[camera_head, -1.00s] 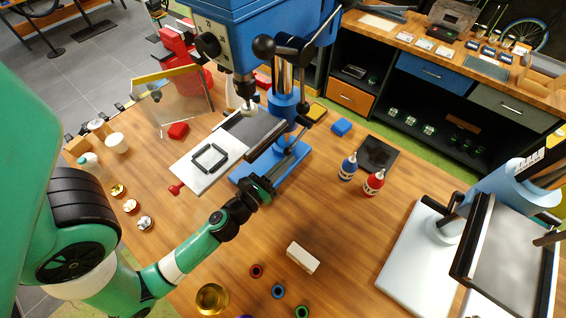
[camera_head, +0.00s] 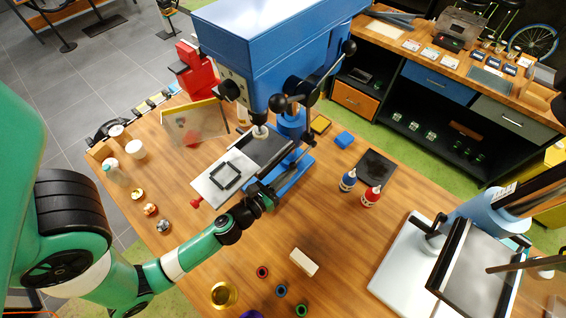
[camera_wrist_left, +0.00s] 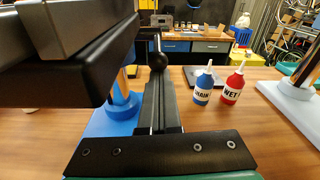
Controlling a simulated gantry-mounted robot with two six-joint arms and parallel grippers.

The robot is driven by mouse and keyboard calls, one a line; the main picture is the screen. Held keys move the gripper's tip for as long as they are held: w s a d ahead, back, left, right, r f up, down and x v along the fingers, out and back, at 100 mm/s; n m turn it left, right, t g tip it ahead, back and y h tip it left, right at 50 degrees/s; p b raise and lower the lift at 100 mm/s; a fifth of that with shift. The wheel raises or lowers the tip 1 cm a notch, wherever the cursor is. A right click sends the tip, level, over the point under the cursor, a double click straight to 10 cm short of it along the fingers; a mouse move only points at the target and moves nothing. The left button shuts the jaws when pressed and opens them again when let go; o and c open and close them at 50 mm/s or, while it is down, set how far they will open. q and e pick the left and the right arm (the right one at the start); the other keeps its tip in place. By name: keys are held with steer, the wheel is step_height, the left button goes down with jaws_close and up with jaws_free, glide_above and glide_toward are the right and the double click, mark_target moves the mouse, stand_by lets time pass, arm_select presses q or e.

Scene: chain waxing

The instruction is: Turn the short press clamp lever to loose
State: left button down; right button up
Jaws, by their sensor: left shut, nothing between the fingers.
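The blue press (camera_head: 290,50) stands on the table with a black work table on its blue column (camera_head: 292,124). My left gripper (camera_head: 297,158) reaches in low beside the column, under the edge of the work table. In the left wrist view its dark fingers (camera_wrist_left: 160,82) are together with nothing between them. A black ball knob on a thin dark stem (camera_wrist_left: 158,61), which looks like the clamp lever, shows right at the fingertips; whether they touch cannot be told. The lever's setting cannot be read. My right gripper is not in view.
A blue bottle (camera_head: 347,181) and a red bottle (camera_head: 371,196) stand right of the press, by a dark mat (camera_head: 376,166). A white plate with a black frame (camera_head: 222,178) is at the press front. A second press (camera_head: 480,220) stands at right.

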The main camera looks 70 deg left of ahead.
arm_select(q)
steer(key=shift+s+d+r, duration=0.1)
steer(key=shift+r, duration=0.3)
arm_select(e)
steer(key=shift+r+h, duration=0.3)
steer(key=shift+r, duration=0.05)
